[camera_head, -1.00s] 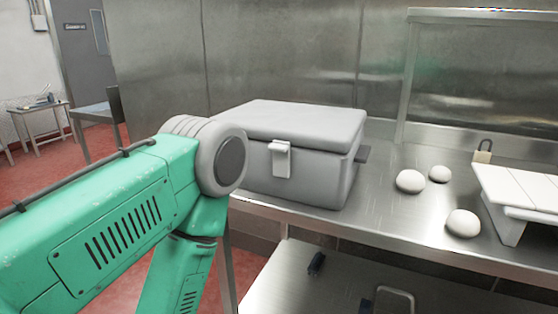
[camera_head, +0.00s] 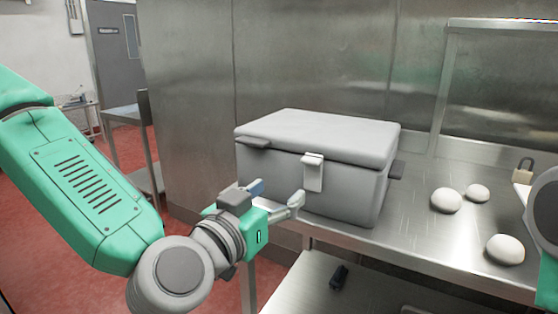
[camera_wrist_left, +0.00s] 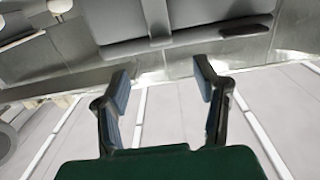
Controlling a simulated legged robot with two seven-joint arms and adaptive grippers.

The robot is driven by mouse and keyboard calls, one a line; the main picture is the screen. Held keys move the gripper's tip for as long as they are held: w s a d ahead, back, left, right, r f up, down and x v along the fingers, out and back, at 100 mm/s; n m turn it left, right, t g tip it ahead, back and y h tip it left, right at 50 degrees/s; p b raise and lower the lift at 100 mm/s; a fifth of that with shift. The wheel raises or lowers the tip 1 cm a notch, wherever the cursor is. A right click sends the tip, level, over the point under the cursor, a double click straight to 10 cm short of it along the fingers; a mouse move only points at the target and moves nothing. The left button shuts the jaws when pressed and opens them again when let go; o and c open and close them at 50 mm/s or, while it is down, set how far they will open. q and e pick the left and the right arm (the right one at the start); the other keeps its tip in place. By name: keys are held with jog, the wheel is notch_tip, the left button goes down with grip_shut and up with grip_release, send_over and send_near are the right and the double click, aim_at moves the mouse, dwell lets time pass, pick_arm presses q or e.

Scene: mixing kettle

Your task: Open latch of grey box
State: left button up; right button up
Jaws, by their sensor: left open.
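The grey box (camera_head: 340,185) stands on the steel counter with its lid down. Its light grey latch (camera_head: 313,172) hangs flat against the upper front, across the lid seam. My left gripper (camera_head: 278,193) is open and empty, in front of the box's front face and a little left of and below the latch. In the left wrist view the open fingers (camera_wrist_left: 163,82) have nothing between them, and part of the box (camera_wrist_left: 200,14) shows beyond the tips, with a strip that looks like the latch (camera_wrist_left: 157,22). My right gripper is out of view.
Several white dough balls (camera_head: 446,200) and a padlock-like item (camera_head: 523,171) lie on the counter (camera_head: 415,235) to the right. Dark handles (camera_head: 253,142) stick out from the box's sides. A steel wall stands behind. A lower shelf (camera_head: 320,285) runs under the counter.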

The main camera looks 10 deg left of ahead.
aim_at(307, 161)
pick_arm(q)
jog(key=x, duration=0.8)
jog(key=r+b+x, duration=0.1)
jog(key=x, duration=0.4)
jog(key=shift+w+a+r, duration=0.15)
jog(key=shift+w+d, duration=0.4)
jog(key=shift+a, duration=0.1)
grip_shut()
